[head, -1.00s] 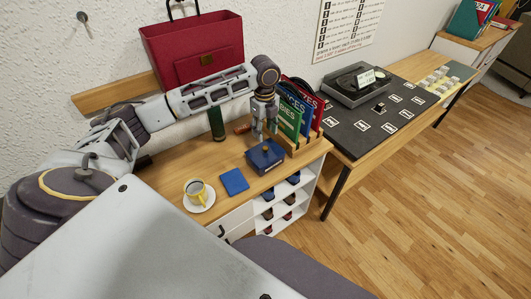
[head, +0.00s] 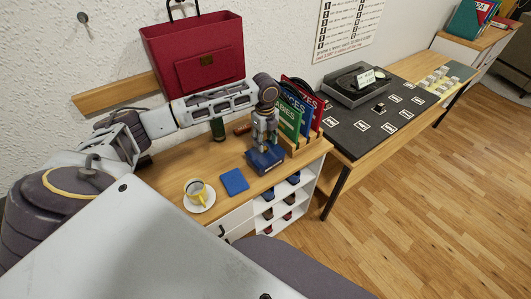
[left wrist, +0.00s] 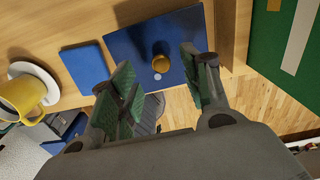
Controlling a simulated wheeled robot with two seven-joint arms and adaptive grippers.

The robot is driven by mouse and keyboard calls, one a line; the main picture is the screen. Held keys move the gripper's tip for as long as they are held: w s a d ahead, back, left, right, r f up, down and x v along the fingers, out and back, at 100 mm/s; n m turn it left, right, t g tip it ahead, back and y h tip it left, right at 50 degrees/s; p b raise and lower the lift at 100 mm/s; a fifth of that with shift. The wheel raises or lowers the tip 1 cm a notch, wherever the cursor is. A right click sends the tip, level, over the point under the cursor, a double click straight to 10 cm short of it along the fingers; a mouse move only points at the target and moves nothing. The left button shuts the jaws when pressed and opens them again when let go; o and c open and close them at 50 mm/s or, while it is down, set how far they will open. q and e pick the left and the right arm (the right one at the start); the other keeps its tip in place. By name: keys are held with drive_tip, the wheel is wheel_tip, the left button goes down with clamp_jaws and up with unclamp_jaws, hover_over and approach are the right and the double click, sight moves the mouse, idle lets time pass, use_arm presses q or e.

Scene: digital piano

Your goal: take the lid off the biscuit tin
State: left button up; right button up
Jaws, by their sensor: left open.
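The biscuit tin (head: 266,166) is a blue box on the wooden cabinet top, in front of the upright books. Its blue lid (left wrist: 140,38) with a round brass knob (left wrist: 161,63) shows in the left wrist view; the lid sits on the tin. My left gripper (head: 264,148) is over the tin, pointing down, and hides the knob in the head view. In the left wrist view the left gripper (left wrist: 156,58) is open, with the knob between its two green-padded fingers and apart from both. My right gripper is not in view.
A blue square (head: 234,181) and a yellow cup (head: 196,188) on a saucer are left of the tin. The books (head: 298,110) stand in a wooden holder close behind it. A dark green cylinder (head: 217,128) stands farther back. The cabinet's front edge is close to the tin.

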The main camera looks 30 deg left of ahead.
sight(265, 148)
use_arm(q)
drive_tip(key=shift+w+f, duration=0.1)
drive_tip(key=shift+f, duration=1.75)
clamp_jaws()
